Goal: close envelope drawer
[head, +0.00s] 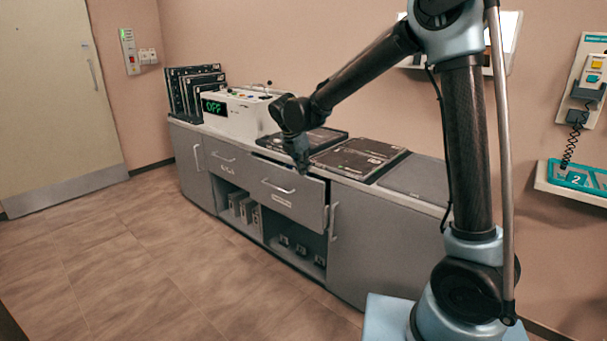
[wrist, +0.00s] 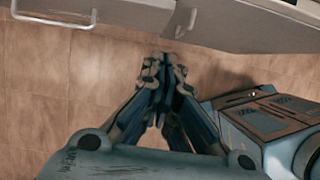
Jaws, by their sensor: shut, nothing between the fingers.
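A grey drawer (head: 290,196) with a bar handle and a small label I cannot read sits in the middle of the long grey cabinet. It stands slightly out from the cabinet face, with a dark gap along its top. A second grey drawer (head: 228,162) to its left looks flush. My gripper (head: 302,163) is shut and empty, pointing down near the open drawer's top edge; I cannot tell whether it touches. In the wrist view my closed fingers (wrist: 167,62) hang over floor, below a grey front with a pale bar handle (wrist: 52,20) at top left.
Dark flat cassettes (head: 360,158) and a white box reading OFF (head: 240,113) stand on the cabinet top. Open shelves below the drawers hold small items. A cabinet door (head: 385,245) is at right. The tiled floor (head: 150,260) in front is clear.

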